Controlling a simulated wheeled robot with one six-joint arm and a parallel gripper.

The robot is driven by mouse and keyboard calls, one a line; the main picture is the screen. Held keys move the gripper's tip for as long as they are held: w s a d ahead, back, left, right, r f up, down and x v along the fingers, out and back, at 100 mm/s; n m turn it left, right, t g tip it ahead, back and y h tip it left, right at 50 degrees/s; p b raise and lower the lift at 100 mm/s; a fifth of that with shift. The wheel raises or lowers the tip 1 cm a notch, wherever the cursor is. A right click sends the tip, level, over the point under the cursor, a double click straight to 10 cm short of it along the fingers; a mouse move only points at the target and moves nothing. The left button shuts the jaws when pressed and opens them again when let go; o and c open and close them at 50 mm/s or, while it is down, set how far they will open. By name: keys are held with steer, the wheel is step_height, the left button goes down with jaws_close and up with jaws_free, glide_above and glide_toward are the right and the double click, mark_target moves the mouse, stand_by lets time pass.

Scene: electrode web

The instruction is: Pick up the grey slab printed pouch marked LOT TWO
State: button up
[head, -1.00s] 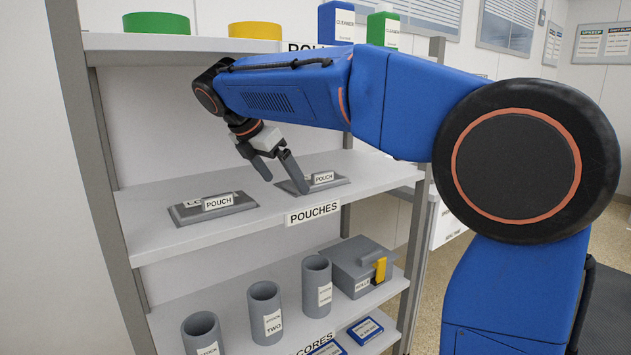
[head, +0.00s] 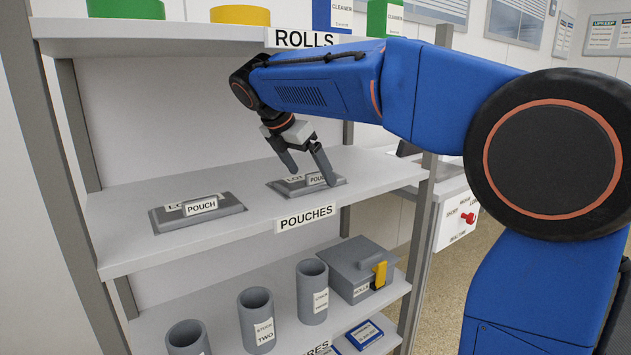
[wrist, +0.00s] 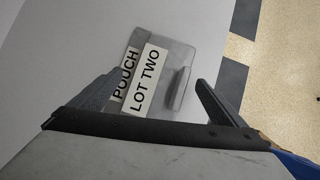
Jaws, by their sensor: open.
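The grey slab pouch marked LOT TWO (wrist: 172,60) lies flat on the pouches shelf, its printing readable in the wrist view. In the head view this pouch (head: 335,183) is the right one of two, partly hidden by a finger. My gripper (head: 308,180) is open above it, with one fingertip overlapping the pouch in the picture. In the wrist view my gripper (wrist: 156,85) has its fingers apart, with the pouch between and beyond them. I cannot tell whether a finger touches it. A second grey pouch (head: 225,208) lies to the left, its lot label partly covered.
The pouches shelf (head: 120,245) has bare room between the pouches. The rolls shelf (head: 120,38) is above, with a green and a yellow roll. Several grey cores, such as one (head: 312,290), and a grey box (head: 355,265) stand below.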

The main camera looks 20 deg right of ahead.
steer(key=shift+f, duration=0.1)
steer(key=shift+c, duration=0.7)
steer(key=c, duration=1)
steer(key=shift+c, duration=0.6)
